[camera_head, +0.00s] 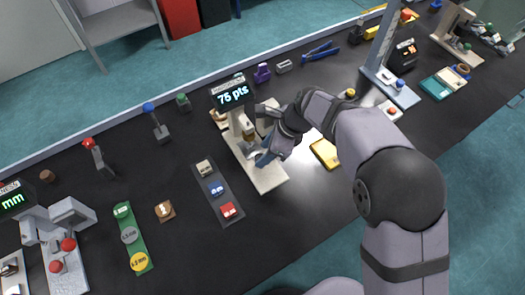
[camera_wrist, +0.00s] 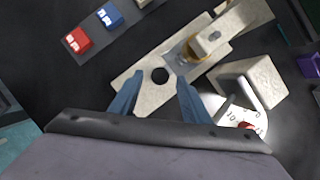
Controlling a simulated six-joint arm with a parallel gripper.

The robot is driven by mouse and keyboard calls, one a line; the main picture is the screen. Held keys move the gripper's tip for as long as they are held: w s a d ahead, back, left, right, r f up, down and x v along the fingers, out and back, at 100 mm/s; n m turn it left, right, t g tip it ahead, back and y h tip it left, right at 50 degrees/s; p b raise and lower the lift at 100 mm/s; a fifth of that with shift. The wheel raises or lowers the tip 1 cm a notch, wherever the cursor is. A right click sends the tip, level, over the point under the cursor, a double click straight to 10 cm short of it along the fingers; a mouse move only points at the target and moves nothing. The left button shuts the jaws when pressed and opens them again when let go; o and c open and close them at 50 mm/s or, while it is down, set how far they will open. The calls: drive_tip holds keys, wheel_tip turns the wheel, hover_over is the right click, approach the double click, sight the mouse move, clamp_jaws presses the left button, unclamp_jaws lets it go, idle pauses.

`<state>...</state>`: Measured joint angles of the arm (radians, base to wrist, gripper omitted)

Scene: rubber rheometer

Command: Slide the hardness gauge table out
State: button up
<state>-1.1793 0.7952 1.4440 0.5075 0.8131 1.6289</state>
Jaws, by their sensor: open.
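The hardness gauge (camera_head: 233,95) stands mid-bench, its display reading "75 pts". Its pale beige plate (camera_head: 269,180) extends toward the front. In the wrist view the plate (camera_wrist: 132,80) shows a dark round hole, with the gauge's upright body (camera_wrist: 208,42) beyond it. I cannot tell which part of it slides. My gripper (camera_head: 262,156) is over the plate beside the gauge, hiding part of it. In the wrist view my gripper (camera_wrist: 158,76) is open, its blue fingers either side of the hole with nothing between them. Whether they touch the plate is unclear.
A dark tray (camera_head: 204,192) with beige, blue and red blocks lies left of the plate. A beige block (camera_wrist: 252,78) and a white dial with a red knob (camera_wrist: 247,125) are close on the right in the wrist view. A yellow tray (camera_head: 325,153) lies to the right.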

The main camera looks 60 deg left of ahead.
drive_tip(key=shift+x, duration=1.1)
clamp_jaws()
drive_tip(key=d, duration=1.1)
drive_tip(key=shift+d, duration=0.15)
unclamp_jaws()
drive_tip(key=shift+d, duration=0.1)
